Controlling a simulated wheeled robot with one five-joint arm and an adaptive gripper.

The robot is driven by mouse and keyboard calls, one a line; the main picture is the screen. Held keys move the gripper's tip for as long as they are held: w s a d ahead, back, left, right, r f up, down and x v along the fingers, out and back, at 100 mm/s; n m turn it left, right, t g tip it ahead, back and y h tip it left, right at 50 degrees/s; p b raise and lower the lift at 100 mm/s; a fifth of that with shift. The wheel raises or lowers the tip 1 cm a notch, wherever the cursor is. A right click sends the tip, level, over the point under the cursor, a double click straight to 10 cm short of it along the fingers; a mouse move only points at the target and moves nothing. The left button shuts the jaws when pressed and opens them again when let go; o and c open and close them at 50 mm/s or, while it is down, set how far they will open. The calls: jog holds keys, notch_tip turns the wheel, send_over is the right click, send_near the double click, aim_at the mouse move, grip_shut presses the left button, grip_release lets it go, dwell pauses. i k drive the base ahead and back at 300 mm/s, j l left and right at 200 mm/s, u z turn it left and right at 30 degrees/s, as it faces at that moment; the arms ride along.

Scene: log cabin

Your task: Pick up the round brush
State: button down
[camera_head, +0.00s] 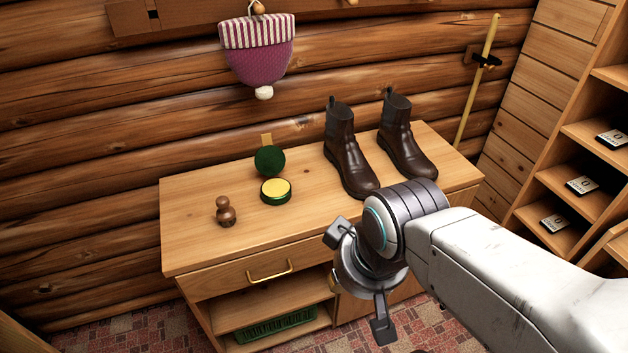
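The round brush appears to be the small brown wooden piece (226,212) with a rounded knob on top. It stands upright near the left end of the wooden cabinet top (200,250); its bristles cannot be made out. My gripper (358,282) is in front of the cabinet, to the right of the brush and well apart from it. Its two fingers are spread wide, with nothing seen between them. The gripper and arm hide part of the cabinet's front right.
An open green tin (276,192) with yellow contents and a green lid (269,160) are right of the brush. Dark boots (350,160) stand farther right. A drawer handle (270,272) sticks out in front. A knit hat (257,55) hangs above. Shelves (570,200) stand at right.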

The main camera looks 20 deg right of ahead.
aim_at(225, 213)
jog(key=i+j+u, duration=0.15)
jog(key=u, duration=0.35)
jog(key=i+u, duration=0.15)
jog(key=u, duration=0.3)
jog(key=i+u, duration=0.15)
jog(key=u, duration=0.35)
jog(key=i+u, duration=0.2)
jog(key=u, duration=0.25)
jog(key=i+l+u, duration=0.1)
jog(key=u, duration=0.4)
jog(key=i+l+u, duration=0.15)
jog(key=u, duration=0.3)
